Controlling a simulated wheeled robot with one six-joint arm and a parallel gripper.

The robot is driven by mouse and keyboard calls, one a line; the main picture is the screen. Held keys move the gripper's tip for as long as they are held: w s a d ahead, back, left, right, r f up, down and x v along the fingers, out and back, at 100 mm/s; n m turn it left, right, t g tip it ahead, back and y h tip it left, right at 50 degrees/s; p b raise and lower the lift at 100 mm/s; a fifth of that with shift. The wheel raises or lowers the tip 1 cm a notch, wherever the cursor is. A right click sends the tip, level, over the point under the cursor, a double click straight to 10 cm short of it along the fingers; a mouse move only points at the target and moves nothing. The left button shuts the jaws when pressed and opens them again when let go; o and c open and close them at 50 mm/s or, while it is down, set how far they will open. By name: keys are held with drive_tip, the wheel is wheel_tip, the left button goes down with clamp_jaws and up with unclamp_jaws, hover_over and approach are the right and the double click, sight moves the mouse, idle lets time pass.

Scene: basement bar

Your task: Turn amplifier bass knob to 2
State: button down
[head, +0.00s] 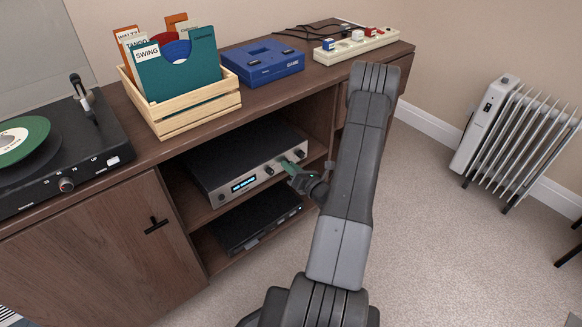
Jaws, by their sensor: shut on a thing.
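The amplifier (222,171) sits on the upper shelf of the open cabinet bay. It has a silver front with a lit blue display (244,184) at left and several knobs toward the right. Another knob (299,154) shows just right of the fingers, and one (269,170) shows to the left.
A black device (255,222) lies on the shelf below. The cabinet top holds a turntable (60,160), a wooden record crate (190,122), a blue game console (262,62) and a power strip (370,46). A white radiator (510,140) stands at right. Carpet in front is clear.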

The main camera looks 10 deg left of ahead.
drive_tip(key=shift+m, duration=0.3)
drive_tip(key=c, duration=1.3)
unclamp_jaws()
drive_tip(key=p+v, duration=0.1)
drive_tip(key=v, duration=1.3)
drive_tip(key=shift+w+p, duration=0.15)
drive_tip(key=shift+p, duration=0.25)
drive_tip(key=b+x, duration=0.1)
drive_tip(key=x, duration=1.3)
drive_tip(key=shift+b, duration=0.4)
drive_tip(key=shift+s, duration=0.2)
